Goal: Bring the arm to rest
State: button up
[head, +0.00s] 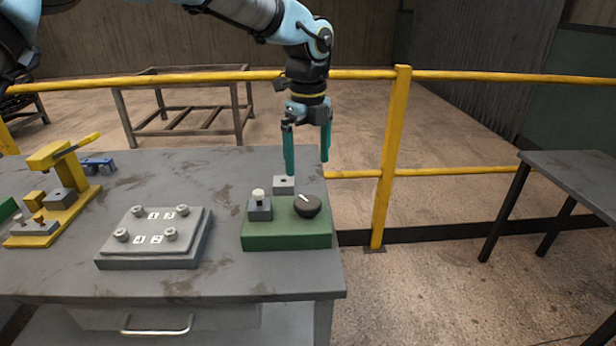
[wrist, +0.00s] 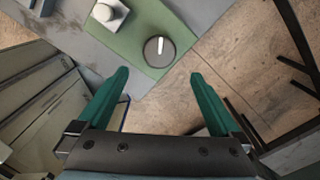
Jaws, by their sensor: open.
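My gripper (head: 306,150) hangs from my arm, fingers pointing down, above the back right corner of the grey workbench (head: 200,275). Its two teal fingers are apart with nothing between them. It also shows open and empty in the wrist view (wrist: 160,95). Below and in front of it is a green block (head: 287,237) with a black knob (head: 307,206) bearing a white mark, and a grey block with a white button (head: 259,198). In the wrist view the knob (wrist: 158,50) lies beyond the fingertips, apart from them.
A grey plate (head: 155,238) with several numbered bolts sits mid-bench. A yellow press fixture (head: 62,190) and a blue part (head: 98,164) stand at left. A yellow railing (head: 390,160) runs behind the bench. Another table (head: 580,180) stands at right.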

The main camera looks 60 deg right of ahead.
jog(key=shift+r, duration=0.25)
dwell(0.4)
jog(key=w+a+f+n, duration=0.1)
jog(key=w+a+n, duration=0.8)
jog(key=w+a, duration=0.4)
jog(key=w+a+f+n, duration=0.1)
jog(key=w+a+n, duration=0.95)
jog(key=a, duration=0.45)
jog(key=s+a+f+n, duration=0.1)
jog(key=a+n, duration=0.8)
jog(key=a, duration=0.5)
jog(key=s+a+f+n+t, duration=0.1)
jog(key=a+n, duration=0.9)
jog(key=a, duration=0.5)
jog(key=shift+s+a+t, duration=0.3)
jog(key=shift+c, duration=0.3)
